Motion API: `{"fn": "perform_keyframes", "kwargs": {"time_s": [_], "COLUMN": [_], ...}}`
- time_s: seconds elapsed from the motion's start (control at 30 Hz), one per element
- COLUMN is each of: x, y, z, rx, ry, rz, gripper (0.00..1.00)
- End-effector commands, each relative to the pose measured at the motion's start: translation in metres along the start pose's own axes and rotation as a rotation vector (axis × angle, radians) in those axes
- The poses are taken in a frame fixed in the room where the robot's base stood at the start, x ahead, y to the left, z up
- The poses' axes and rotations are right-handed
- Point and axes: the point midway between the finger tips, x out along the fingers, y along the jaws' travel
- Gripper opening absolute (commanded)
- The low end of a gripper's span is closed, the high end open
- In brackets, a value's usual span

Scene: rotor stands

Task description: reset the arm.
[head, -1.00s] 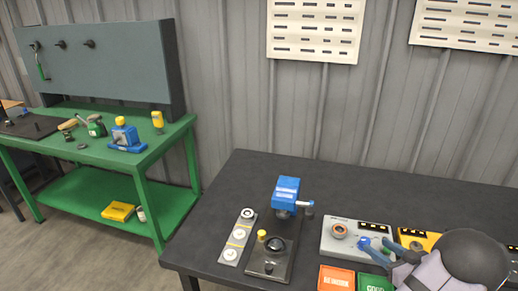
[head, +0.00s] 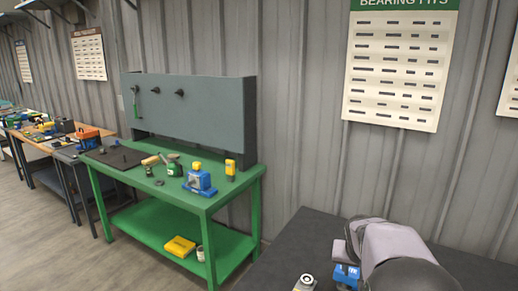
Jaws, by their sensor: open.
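Part of my own arm (head: 392,243) shows at the lower right in the head view, as a pale grey link with dark round joints. It reaches up and left over the dark table (head: 305,238). No gripper fingers can be made out; they are hidden behind the arm or outside the picture. A blue press-like device (head: 347,273) is partly visible just below and left of the arm, cut off by the bottom edge. Beside it, the top of a pale stand with a round ring (head: 305,281) shows at the bottom edge.
A green workbench (head: 232,192) with a grey back panel (head: 195,115) stands left of the dark table. It bears a blue vise (head: 200,181), a yellow tool (head: 230,170) and other tools. A yellow box (head: 180,246) lies on its lower shelf. A chart (head: 398,70) hangs on the wall.

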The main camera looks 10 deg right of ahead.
Motion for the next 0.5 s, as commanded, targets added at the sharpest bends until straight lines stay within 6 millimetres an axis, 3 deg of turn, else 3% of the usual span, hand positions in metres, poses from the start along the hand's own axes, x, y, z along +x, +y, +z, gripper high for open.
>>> {"fn": "perform_keyframes", "kwargs": {"time_s": [0.03,0.1,0.2,0.4,0.5], "x": [-0.017,-0.030,-0.036,-0.030,-0.029], "y": [-0.028,-0.059,-0.093,-0.116,-0.117], "z": [0.015,0.048,0.111,0.235,0.282], "rx": [-0.016,-0.047,-0.143,-0.382,-0.476], "ry": [-0.050,-0.128,-0.228,-0.351,-0.396], "rz": [-0.035,-0.079,-0.132,-0.199,-0.222], "gripper": [0.45,0.45,0.45,0.45,0.45]}}
